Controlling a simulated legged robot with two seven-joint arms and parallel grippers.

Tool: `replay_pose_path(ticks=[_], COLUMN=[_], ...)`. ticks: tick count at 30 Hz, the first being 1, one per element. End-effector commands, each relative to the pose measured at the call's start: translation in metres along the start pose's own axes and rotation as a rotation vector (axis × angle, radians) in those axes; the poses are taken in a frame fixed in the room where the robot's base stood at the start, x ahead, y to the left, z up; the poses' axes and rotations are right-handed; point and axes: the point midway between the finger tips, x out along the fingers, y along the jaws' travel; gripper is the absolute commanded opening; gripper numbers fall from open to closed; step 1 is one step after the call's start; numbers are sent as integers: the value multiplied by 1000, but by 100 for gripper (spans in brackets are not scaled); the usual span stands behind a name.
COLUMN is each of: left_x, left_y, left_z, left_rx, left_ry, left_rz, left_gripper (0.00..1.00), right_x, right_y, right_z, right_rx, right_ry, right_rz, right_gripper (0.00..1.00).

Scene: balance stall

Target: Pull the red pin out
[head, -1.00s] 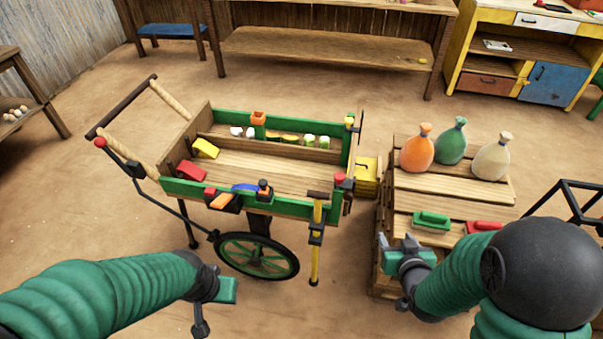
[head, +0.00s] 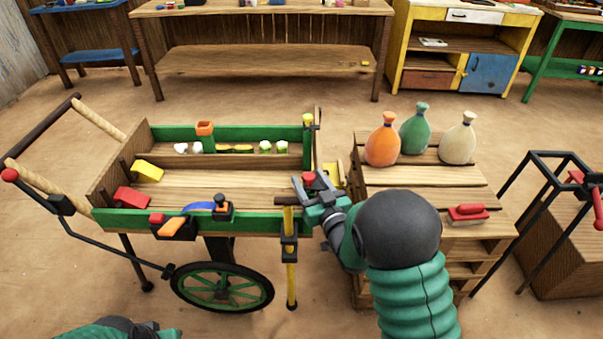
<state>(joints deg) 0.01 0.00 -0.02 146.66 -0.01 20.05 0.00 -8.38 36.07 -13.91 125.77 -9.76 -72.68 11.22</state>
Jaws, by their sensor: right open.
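The red pin (head: 309,177) shows as a red knob at the near right corner of the wooden cart (head: 230,181), close to the top of the yellow prop leg (head: 291,270). My right gripper (head: 313,188) is open at this corner, with its jaws beside the red knob. The gripper covers the pin's lower part, and I cannot tell whether the jaws touch it. Of my left arm, only the wrist and forearm show at the bottom left edge; its jaws are out of the picture.
The cart holds red and yellow blocks. A slatted crate (head: 430,176) at the right bears orange, green and cream sacks (head: 415,130) and a red-handled brush (head: 468,213). A black frame (head: 545,190) stands farther right. Open floor lies behind the cart.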

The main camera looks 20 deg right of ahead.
Motion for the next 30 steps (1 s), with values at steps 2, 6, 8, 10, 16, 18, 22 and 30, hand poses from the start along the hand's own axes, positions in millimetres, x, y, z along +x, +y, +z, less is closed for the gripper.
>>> replay_pose_path(ticks=[2,6,8,10,16,18,22,30], left_x=[5,8,9,9,8,8,8,8], left_y=[0,0,0,0,0,0,0,0], left_z=[1,2,2,2,2,2,2,2], left_rx=[0,1,1,1,0,0,0,1], left_ry=[0,0,0,0,0,0,0,0], left_rz=[0,0,0,0,0,0,0,0], left_gripper=[36,36,36,36,36,36,36,36], right_x=[19,42,48,51,52,52,52,52], right_y=[1,0,0,0,0,0,0,0], right_z=[2,1,1,1,0,0,0,0], right_rx=[-1,-1,-1,-1,-1,-1,-1,-1], right_ry=[3,2,0,0,-1,-1,0,-1], right_rz=[-1,-1,-1,-1,0,0,0,1], right_gripper=[54,54,54,54,54,50,33,0])
